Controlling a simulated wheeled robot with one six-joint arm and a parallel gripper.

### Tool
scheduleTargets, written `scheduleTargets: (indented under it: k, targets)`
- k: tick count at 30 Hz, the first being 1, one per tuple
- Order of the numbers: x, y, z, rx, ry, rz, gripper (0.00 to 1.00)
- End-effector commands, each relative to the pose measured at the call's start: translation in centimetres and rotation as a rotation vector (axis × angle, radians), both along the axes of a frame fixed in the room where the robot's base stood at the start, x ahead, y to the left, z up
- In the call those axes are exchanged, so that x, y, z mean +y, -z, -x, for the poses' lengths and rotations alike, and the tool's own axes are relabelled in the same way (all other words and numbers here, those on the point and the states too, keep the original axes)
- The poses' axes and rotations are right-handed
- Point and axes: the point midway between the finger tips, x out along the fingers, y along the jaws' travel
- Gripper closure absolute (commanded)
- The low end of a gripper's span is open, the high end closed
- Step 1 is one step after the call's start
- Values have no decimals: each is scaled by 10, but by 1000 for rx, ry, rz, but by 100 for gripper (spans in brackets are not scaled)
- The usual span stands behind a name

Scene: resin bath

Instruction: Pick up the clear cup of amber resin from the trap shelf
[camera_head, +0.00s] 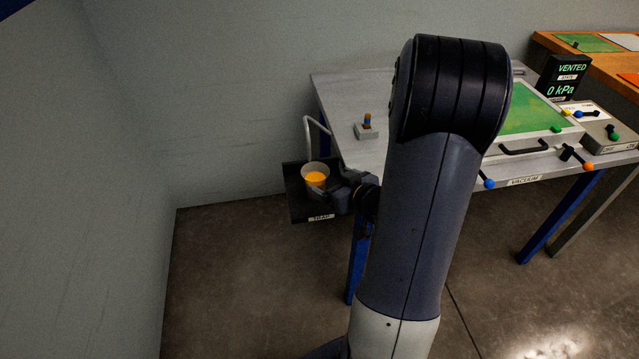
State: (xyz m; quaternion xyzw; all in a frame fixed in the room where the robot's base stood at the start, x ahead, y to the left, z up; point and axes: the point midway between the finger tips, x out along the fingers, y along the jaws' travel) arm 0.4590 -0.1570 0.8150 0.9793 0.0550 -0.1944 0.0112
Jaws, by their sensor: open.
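The clear cup of amber resin (315,179) stands upright on the dark trap shelf (296,207), which carries a "TRAP" label on its front edge. The shelf sits at the left end of the grey table. My gripper (324,187) is open at the right side of the cup, low near the shelf. One finger reaches in front of the cup's lower part and hides some of it. I cannot tell whether the fingers touch the cup. My arm hides part of the table behind it.
A pale tube (307,135) curves from the table's left end towards the shelf. A small fitting (367,128) stands on the grey table (340,95). A green-topped vacuum box (530,115) and a "VENTED 0 kPa" display (567,78) are at right. Floor at left is clear.

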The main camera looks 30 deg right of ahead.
Motion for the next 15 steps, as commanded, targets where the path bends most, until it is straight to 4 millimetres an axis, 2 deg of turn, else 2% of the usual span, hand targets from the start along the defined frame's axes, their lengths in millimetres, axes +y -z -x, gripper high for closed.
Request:
scheduleTargets:
  k: [3,11,15]
  targets:
    - [3,9,-18,1,-4,0,9]
    - [5,17,-40,0,-2,-1,9]
    - [7,24,-59,1,-3,0,9]
